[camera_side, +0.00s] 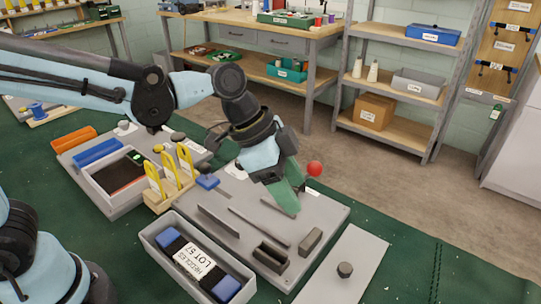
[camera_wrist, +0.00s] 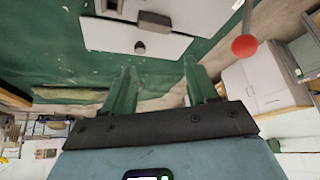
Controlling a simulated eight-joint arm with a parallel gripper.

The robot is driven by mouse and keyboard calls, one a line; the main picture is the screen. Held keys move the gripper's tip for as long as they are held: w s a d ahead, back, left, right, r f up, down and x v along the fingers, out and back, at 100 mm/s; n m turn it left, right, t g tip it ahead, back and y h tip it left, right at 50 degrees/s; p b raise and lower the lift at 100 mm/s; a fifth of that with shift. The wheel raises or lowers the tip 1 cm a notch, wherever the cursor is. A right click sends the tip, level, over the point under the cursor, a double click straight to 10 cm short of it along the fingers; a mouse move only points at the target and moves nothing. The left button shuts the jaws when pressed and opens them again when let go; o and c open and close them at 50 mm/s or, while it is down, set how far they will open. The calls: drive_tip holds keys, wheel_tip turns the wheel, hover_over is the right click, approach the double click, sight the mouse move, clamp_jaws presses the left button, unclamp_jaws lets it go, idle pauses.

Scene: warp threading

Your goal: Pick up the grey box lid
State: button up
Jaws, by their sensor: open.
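The grey box lid (camera_side: 330,285) is a flat, light grey plate with a dark round knob (camera_side: 345,270). It lies on the green table at the lower right in the side view. In the wrist view the lid (camera_wrist: 105,37) is at the upper left, with its knob (camera_wrist: 140,47) showing. My gripper (camera_side: 288,197) has green fingers and is above the grey fixture board, behind the lid and apart from it. In the wrist view my gripper (camera_wrist: 163,78) is open, with nothing between its fingers.
The grey fixture board (camera_side: 325,212) carries bars and a slotted block (camera_side: 271,254). A red ball (camera_side: 314,169) on a rod stands beside my gripper, also in the wrist view (camera_wrist: 245,47). An open grey box (camera_side: 160,238) holds a labelled, blue-ended item. Green table right of the lid is clear.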

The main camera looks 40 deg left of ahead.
drive_tip(key=d+f+m+g, duration=0.2)
drive_tip(key=d+m, duration=0.2)
drive_tip(key=d, duration=0.3)
hover_over(345, 267)
drive_tip(key=a, duration=0.2)
drive_tip(key=shift+h, duration=0.4)
drive_tip(key=f, duration=0.5)
drive_tip(key=shift+s+a+f, duration=0.2)
drive_tip(key=shift+s+f, duration=0.05)
drive_tip(key=shift+s, duration=0.05)
drive_tip(key=shift+a+f+x, duration=0.1)
drive_tip(key=shift+a+x, duration=0.1)
drive_tip(key=shift+x, duration=1.1)
drive_tip(key=shift+a+f+x, duration=0.1)
drive_tip(key=shift+a+x, duration=0.05)
drive_tip(key=shift+x, duration=1.2)
clamp_jaws()
